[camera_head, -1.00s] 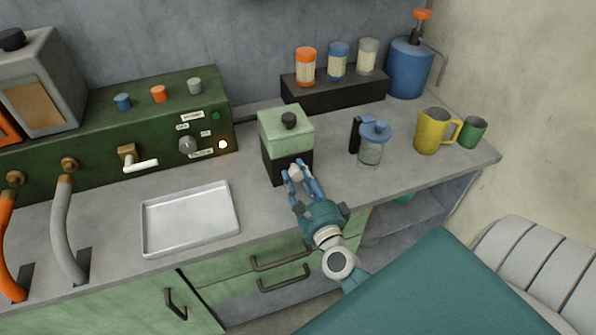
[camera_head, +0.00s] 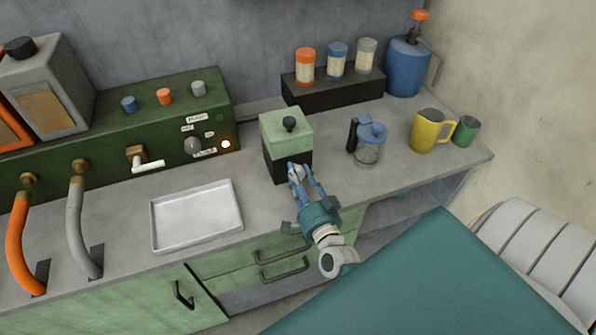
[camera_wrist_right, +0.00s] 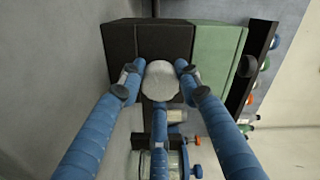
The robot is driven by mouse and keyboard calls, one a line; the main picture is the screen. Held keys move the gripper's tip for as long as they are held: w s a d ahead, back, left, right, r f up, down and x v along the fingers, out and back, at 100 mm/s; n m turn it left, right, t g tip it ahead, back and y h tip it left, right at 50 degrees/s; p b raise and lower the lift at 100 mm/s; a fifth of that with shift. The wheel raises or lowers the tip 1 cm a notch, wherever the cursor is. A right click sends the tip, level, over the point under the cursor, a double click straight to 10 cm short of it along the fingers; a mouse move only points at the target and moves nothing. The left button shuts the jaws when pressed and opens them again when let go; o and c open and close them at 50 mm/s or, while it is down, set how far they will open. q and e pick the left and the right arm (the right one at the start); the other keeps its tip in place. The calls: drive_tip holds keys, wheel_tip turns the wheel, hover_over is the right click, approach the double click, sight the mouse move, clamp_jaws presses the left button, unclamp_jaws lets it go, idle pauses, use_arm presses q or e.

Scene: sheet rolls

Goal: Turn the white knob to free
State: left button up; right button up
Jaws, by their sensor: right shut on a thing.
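A white round knob (camera_wrist_right: 161,80) sits on the front of a box (camera_head: 287,143) with a pale green top and a black lower part. My right gripper (camera_wrist_right: 160,82) is shut on this knob, with its blue fingers around it. In the head view my right gripper (camera_head: 302,174) is at the box's front face, and its fingers hide most of the knob. No marking beside the knob can be read. My left gripper is in neither view.
A metal tray (camera_head: 197,215) lies left of the box. A lidded glass jar (camera_head: 368,146), a yellow mug (camera_head: 429,130) and a green cup (camera_head: 466,130) stand to the right. A green panel (camera_head: 110,140) with a grey dial (camera_head: 192,146) and a lit lamp stands behind the tray.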

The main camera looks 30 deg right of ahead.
drive_tip(key=n+p, duration=0.1)
drive_tip(key=n, duration=0.1)
drive_tip(key=n+p, duration=0.1)
drive_tip(key=n, duration=0.2)
drive_tip(key=shift+r+n, duration=0.2)
drive_tip(key=shift+n, duration=0.1)
drive_tip(key=shift+w+n+p, duration=0.1)
drive_tip(key=shift+n+p, duration=0.6)
drive_tip(key=shift+n, duration=1.5)
drive_tip(key=o, duration=1.2)
drive_tip(key=shift+f, duration=0.1)
drive_tip(key=v, duration=1.2)
